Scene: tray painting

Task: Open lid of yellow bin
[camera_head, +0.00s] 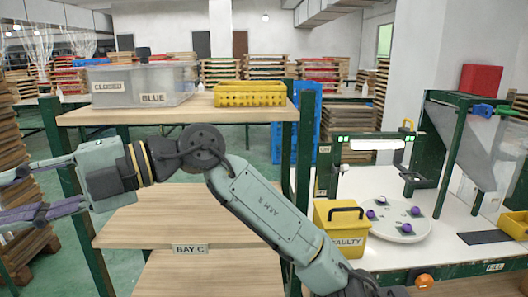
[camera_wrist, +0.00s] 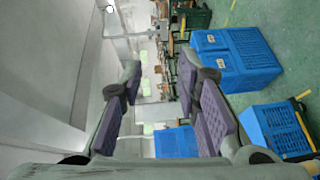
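A yellow bin (camera_head: 340,240) with a label reading "FAULTY", its first letter unclear, stands on the white worktop right of my arm. A dark handle arches over its yellow top, which looks closed. The wrist view does not show this bin. My gripper (camera_head: 12,194) is at the far left of the head view, well away from the bin and pointing left. Its two fingers are spread with nothing between them. The wrist view also shows the gripper (camera_wrist: 165,100) open, with purple pads apart.
A round white tray (camera_head: 408,233) with several purple-topped pieces sits beside the bin. A green frame (camera_head: 330,160) rises behind. The wooden shelf (camera_head: 200,110) holds a clear "BLUE" box (camera_head: 185,85) and a yellow basket (camera_head: 250,94). Blue crates (camera_wrist: 240,70) stand in the wrist view.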

